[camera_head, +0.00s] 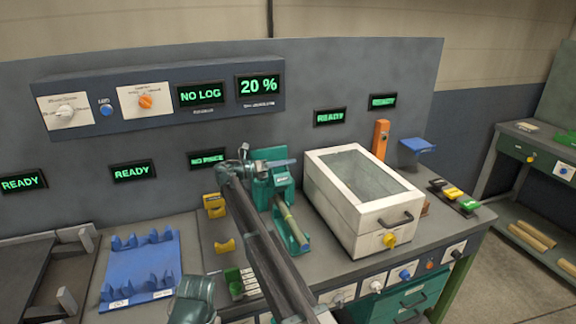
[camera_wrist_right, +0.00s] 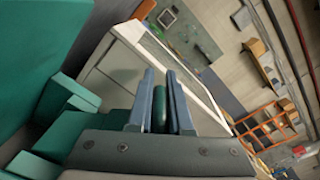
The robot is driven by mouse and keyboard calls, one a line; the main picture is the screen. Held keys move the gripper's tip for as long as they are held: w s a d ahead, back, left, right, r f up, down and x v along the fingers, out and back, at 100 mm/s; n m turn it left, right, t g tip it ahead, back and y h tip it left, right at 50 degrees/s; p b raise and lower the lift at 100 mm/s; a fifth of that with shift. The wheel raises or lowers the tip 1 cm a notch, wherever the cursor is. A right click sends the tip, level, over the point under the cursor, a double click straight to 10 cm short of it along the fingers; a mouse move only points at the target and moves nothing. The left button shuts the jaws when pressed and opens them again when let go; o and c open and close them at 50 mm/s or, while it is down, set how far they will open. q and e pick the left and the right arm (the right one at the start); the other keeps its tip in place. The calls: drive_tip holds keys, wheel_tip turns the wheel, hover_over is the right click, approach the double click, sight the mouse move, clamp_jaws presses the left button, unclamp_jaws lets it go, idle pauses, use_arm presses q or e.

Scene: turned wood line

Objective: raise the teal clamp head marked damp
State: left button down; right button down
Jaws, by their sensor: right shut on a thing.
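The teal clamp head (camera_head: 270,183) stands at the back of the bench, above a teal cradle (camera_head: 296,241) that holds a greenish rod (camera_head: 287,218). A small pale label shows on its front, too small to read. My right gripper (camera_head: 281,163) is at the upper part of the clamp head, its arm crossing in front from below. In the right wrist view its two blue-grey fingers are shut on a dark teal bar (camera_wrist_right: 160,108), with large teal surfaces close at the left. The clamp head's left side is partly hidden by my wrist.
A white box with a glass lid (camera_head: 324,204) stands close to the right of the clamp. Yellow holders (camera_head: 215,205) and a blue notched tray (camera_head: 141,265) lie to the left. A panel with knobs and displays (camera_head: 160,98) is on the back wall.

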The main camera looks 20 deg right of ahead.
drive_tip(key=shift+w, duration=0.2)
drive_tip(key=c, duration=0.8)
unclamp_jaws()
drive_tip(key=shift+c, duration=0.2)
drive_tip(key=a, duration=1.4)
drive_tip(key=shift+s, duration=0.35)
drive_tip(key=shift+s, duration=0.1)
